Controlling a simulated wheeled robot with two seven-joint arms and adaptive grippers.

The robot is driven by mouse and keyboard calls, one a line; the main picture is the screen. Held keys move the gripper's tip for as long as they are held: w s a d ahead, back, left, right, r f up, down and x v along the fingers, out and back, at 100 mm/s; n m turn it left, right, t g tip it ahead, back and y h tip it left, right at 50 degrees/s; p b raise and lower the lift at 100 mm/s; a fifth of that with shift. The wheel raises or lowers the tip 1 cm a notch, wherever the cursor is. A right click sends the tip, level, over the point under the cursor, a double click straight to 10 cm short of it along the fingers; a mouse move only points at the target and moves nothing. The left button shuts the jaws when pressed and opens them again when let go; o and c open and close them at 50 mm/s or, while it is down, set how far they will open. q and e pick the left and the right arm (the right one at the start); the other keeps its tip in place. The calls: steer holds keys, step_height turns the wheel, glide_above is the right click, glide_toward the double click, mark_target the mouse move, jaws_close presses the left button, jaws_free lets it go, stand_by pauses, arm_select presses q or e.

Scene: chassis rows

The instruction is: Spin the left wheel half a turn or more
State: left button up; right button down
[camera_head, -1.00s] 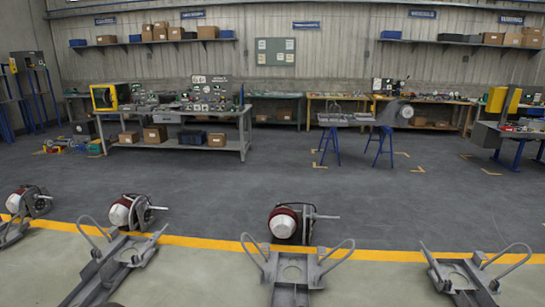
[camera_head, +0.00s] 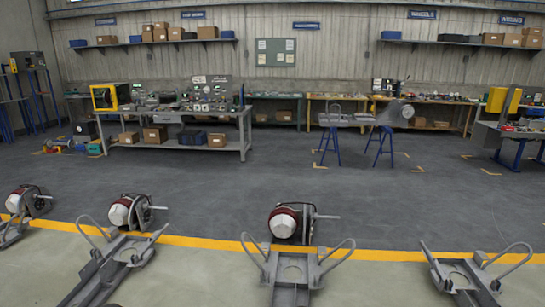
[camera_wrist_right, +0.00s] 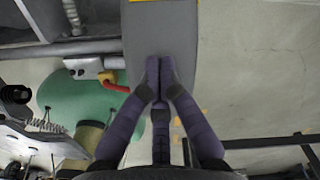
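No wheel is clearly recognisable as the left one. In the head view, rounded units with dark red bands and pale caps stand on the floor: one at the far left (camera_head: 17,201), one left of the middle (camera_head: 123,211) and one in the middle (camera_head: 285,222). Each has a rod or bracket at its right side. Neither gripper shows in the head view. In the right wrist view, my right gripper (camera_wrist_right: 158,70) has its purple fingers together at the tips, with nothing seen between them, over a grey panel (camera_wrist_right: 160,32).
Grey chassis frames with looped bars (camera_head: 292,270) line the front, near a yellow floor line (camera_head: 375,255). A workbench (camera_head: 185,145) and blue trestles (camera_head: 380,145) stand behind open floor. The wrist view shows a green round surface (camera_wrist_right: 80,100) and a red bent part (camera_wrist_right: 115,86).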

steer(key=shift+f+b, duration=0.35)
steer(key=shift+f, duration=0.3)
steer(key=shift+s+r+p, duration=0.1)
steer(key=shift+s+p, duration=0.2)
steer(key=s+p, duration=0.1)
steer(key=s, duration=0.1)
steer(key=s+p, duration=0.1)
steer(key=s, duration=0.2)
steer(key=s+a+p, duration=0.1)
steer(key=s, duration=0.2)
steer(key=shift+r, duration=0.1)
steer(key=s, duration=0.3)
steer(key=s+p, duration=0.1)
steer(key=s, duration=0.3)
steer(key=s+a, duration=0.1)
steer(key=s, duration=0.2)
steer(key=shift+s, duration=0.15)
step_height(320, 180, up, 4)
steer(key=p, duration=0.3)
steer(key=shift+f, duration=0.2)
